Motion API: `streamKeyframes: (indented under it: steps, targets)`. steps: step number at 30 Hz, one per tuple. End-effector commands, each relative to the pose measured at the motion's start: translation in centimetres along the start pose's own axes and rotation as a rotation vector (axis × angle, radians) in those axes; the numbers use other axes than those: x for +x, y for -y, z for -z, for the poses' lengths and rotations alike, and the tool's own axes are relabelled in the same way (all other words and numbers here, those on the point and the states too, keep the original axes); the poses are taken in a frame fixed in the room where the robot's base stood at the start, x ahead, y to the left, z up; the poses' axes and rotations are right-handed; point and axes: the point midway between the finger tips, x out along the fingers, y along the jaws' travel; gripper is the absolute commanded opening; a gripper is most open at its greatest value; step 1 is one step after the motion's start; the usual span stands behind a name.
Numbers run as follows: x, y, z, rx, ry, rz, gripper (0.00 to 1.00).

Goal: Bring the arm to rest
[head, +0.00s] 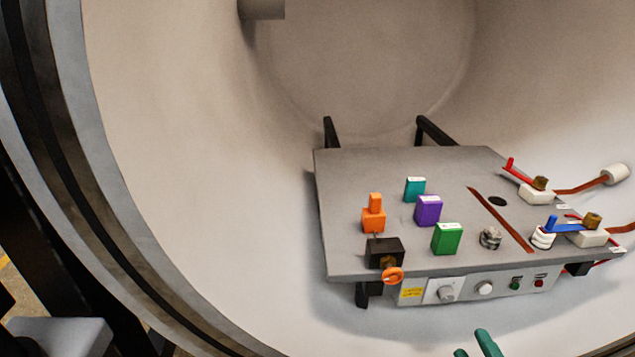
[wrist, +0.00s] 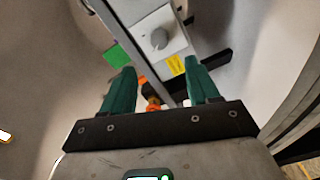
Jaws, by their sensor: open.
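My gripper (head: 476,347) shows only as two green fingertips at the bottom edge of the head view, in front of and below the grey table (head: 345,185). In the wrist view my gripper (wrist: 163,82) has its two green fingers well apart, with nothing held between them. Beyond the fingers the wrist view shows the table's front panel with a grey knob (wrist: 158,39) and a yellow label (wrist: 176,65). The rest of my arm is hidden in the head view.
On the table stand an orange piece (head: 374,217), teal (head: 414,190), purple (head: 428,211) and green blocks (head: 446,239), and a black valve block with an orange handwheel (head: 392,276). Red (head: 520,171) and blue levers (head: 565,224) sit right. The round chamber wall (head: 190,150) surrounds everything.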

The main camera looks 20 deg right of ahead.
Motion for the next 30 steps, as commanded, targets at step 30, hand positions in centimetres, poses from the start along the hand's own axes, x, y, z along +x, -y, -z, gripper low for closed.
streamKeyframes:
  steps: [30]
  targets:
    - [-13.4, 5.2, 3.0, 0.806, 0.984, 0.811, 0.60]
